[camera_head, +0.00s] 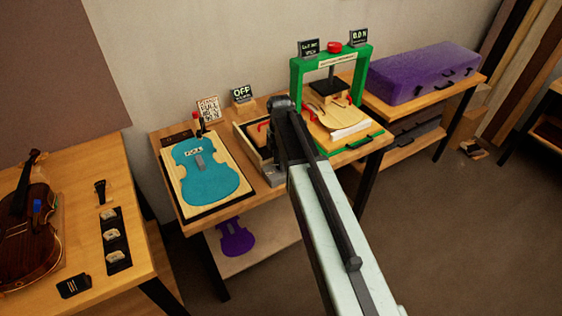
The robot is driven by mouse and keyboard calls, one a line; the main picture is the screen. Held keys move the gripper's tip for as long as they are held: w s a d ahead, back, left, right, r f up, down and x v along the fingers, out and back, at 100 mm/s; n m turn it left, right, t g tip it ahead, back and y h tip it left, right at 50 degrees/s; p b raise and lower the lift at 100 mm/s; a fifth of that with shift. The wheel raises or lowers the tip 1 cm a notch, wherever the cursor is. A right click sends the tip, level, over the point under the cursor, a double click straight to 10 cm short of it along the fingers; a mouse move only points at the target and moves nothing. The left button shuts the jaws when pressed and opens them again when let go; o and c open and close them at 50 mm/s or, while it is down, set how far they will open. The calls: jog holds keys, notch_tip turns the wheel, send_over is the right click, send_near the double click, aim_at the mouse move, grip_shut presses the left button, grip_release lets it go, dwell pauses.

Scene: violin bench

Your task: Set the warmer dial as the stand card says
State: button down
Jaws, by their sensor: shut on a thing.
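A wooden box (243,133) with a red handle (263,126) stands on the middle bench, and looks like the warmer. A small dark display (242,93) reading OFF stands behind it. A pale card (208,109) stands upright left of the display; its lettering is too small to read surely. My arm reaches over the bench and bends down at the box's right front. My gripper (272,174) is low there, shut on what seems to be the dial. The dial itself is hidden by my gripper and arm.
A blue violin-shaped plate (207,168) lies on a board left of the box. A green press frame (330,62) with a pale violin plate (337,115) stands right. A purple case (424,71) is farther right. A violin (22,235) lies on the left bench (95,175).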

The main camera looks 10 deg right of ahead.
jog(key=m, duration=0.4)
jog(key=shift+w+a, duration=0.1)
jog(key=m, duration=0.9)
jog(key=shift+m, duration=0.3)
jog(key=m, duration=1.2)
jog(key=shift+m, duration=0.3)
jog(key=m, duration=0.3)
jog(key=shift+m, duration=2.2)
